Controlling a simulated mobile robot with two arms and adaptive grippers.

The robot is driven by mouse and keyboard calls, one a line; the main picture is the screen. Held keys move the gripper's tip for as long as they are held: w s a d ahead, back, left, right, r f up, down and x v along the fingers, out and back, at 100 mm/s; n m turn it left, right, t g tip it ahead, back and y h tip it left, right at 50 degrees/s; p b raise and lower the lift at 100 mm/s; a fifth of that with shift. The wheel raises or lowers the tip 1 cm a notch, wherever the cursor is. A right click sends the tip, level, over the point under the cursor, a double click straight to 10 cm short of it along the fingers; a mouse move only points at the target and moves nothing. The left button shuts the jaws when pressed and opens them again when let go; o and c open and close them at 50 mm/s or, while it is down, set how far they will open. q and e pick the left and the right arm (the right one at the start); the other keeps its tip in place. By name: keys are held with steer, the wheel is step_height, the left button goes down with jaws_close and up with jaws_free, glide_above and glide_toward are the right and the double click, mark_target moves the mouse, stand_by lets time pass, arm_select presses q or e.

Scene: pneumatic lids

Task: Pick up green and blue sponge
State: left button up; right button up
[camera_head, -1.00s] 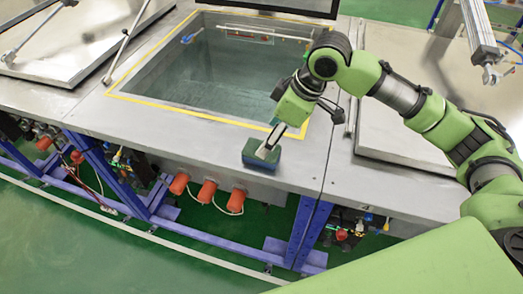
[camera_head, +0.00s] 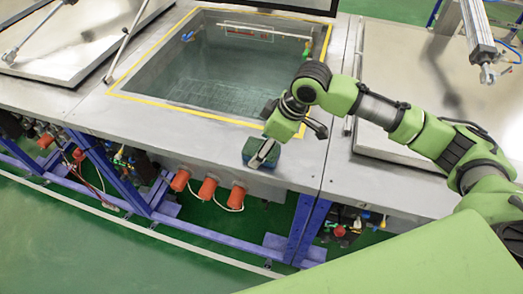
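The sponge (camera_head: 249,148), dark green and blue, lies on the grey metal worktop near its front edge, in front of the sunken tank. My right gripper (camera_head: 262,154) comes in from the right and points down at the sponge. Its grey fingers cover the middle of the sponge. I cannot tell whether they are around it, touching it or just above it, nor whether they are open or shut. The sponge appears to rest on the worktop. My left gripper is not in view.
The yellow-edged tank (camera_head: 225,70) lies behind the sponge. A metal lid (camera_head: 80,40) is at the left, and another metal panel (camera_head: 400,150) is at the right under my arm. Red-orange fittings (camera_head: 207,189) and blue frame legs (camera_head: 305,230) are below the worktop's front edge.

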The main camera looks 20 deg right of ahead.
steer(key=shift+f+p, duration=0.2)
steer(key=shift+p, duration=0.15)
stand_by(0.3)
steer(key=shift+c, duration=0.5)
steer(key=c, duration=0.7)
